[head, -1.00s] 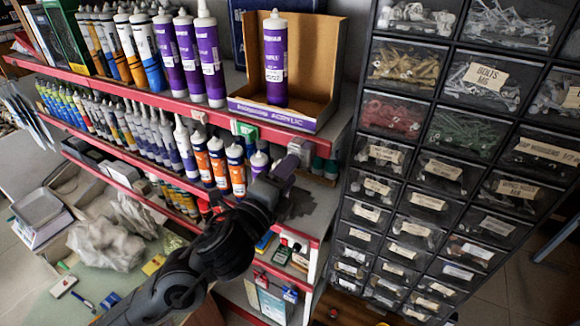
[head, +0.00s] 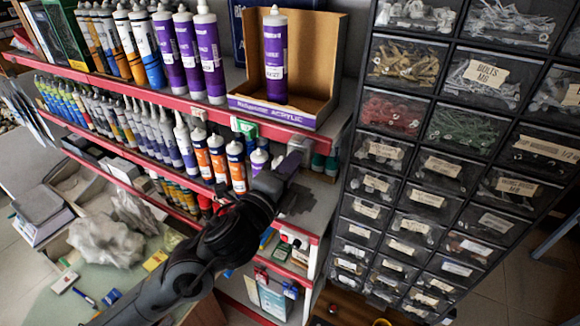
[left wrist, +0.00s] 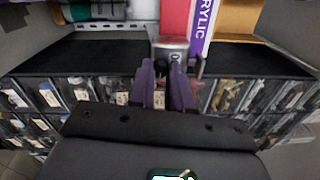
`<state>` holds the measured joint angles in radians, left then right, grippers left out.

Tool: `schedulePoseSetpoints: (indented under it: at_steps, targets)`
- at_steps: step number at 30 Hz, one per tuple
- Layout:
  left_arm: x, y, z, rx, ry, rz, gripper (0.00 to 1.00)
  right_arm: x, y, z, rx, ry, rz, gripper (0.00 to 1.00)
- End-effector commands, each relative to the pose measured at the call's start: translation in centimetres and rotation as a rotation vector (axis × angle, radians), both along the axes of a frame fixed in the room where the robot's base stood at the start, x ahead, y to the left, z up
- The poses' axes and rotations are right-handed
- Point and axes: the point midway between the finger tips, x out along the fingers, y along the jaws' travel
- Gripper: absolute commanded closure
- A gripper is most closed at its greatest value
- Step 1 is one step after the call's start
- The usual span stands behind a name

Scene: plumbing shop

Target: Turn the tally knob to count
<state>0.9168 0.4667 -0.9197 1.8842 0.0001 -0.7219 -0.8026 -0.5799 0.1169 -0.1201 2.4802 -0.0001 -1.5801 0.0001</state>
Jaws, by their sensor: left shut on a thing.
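The tally counter (head: 298,150) is a small grey block at the red front edge of the upper shelf, below the acrylic box. In the left wrist view its silvery top (left wrist: 170,43) shows just beyond my fingers, with a thin dark lever or pin to its right. My left gripper (head: 282,172) reaches it from below and in front. In the left wrist view the two purple fingers (left wrist: 168,78) are shut on a small part at the counter's near side, the knob. The knob itself is mostly hidden between the fingers. My right gripper is not in view.
A cardboard box (head: 325,60) with a purple front holds one purple cartridge (head: 275,55) just above. Orange and purple cartridges (head: 217,158) stand close left on the lower shelf. A black drawer cabinet (head: 450,130) stands to the right.

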Motion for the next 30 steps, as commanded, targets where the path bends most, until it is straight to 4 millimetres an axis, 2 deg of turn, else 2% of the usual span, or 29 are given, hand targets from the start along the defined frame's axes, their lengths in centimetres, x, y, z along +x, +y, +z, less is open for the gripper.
schedulePoseSetpoints:
  at_steps: [11,30]
  targets:
    - [0.0,0.0,0.0,-0.115,0.063,0.000,1.00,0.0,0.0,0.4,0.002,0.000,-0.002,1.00]
    - [0.0,-0.1,0.3,-0.627,0.339,0.001,1.00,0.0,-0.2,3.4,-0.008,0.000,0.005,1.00]
